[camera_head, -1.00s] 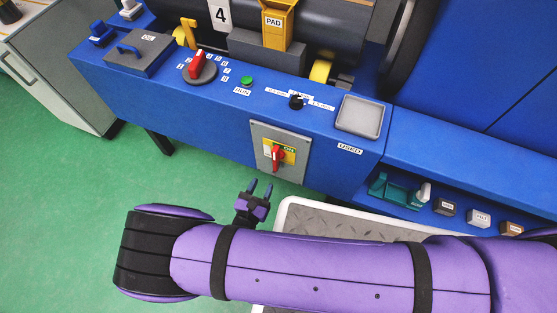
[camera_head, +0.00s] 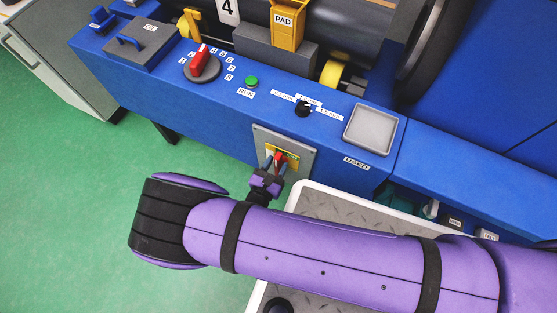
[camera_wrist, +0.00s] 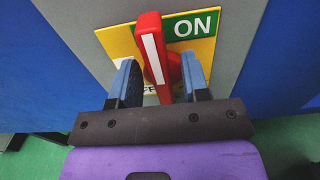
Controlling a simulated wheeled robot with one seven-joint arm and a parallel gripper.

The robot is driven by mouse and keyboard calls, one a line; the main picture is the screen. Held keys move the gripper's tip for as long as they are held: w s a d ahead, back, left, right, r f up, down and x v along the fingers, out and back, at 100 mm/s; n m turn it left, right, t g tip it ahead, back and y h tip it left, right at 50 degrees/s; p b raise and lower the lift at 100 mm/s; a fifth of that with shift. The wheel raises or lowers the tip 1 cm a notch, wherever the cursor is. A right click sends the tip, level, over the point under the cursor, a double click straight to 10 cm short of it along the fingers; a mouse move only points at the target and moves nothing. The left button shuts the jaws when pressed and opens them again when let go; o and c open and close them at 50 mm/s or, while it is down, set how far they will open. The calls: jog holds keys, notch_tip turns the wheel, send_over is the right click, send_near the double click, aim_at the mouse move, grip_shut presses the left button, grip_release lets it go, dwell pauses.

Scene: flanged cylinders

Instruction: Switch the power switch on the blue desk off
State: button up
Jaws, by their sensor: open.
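The power switch is a red handle (camera_wrist: 153,55) with a white stripe, on a yellow plate (camera_wrist: 118,40) with a green ON label (camera_wrist: 193,26). It sits on a grey panel (camera_head: 301,147) on the front of the blue desk (camera_head: 225,108). In the wrist view the handle points up, tilted slightly left, away from the ON label. My gripper (camera_wrist: 160,82) is open, with one blue finger on each side of the handle. A gap shows at each finger; contact is not clear. In the head view my gripper (camera_head: 273,163) partly hides the switch. The lower label is mostly hidden.
The desk top holds a red selector knob (camera_head: 202,63), a green RUN button (camera_head: 251,81), a small black knob (camera_head: 303,109) and a grey tray (camera_head: 370,130). A light-rimmed grey platform (camera_head: 335,205) lies below the desk. Green floor (camera_head: 85,190) is open at left.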

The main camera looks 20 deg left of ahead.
grip_shut()
jog(key=shift+n, duration=0.3)
jog(key=n, duration=0.3)
jog(key=shift+a+f+n, duration=0.1)
jog(key=shift+a+n, duration=0.2)
jog(key=shift+a, duration=0.05)
jog(key=shift+a+f+n, duration=0.2)
jog(key=shift+f+n, duration=0.15)
jog(key=shift+n, duration=1.9)
jog(key=shift+a+f+n, duration=0.25)
jog(key=shift+f+n, duration=0.05)
jog(key=shift+n, duration=2)
jog(key=shift+a+f+n, duration=0.2)
jog(key=shift+f+n, duration=0.15)
jog(key=shift+n, duration=1.9)
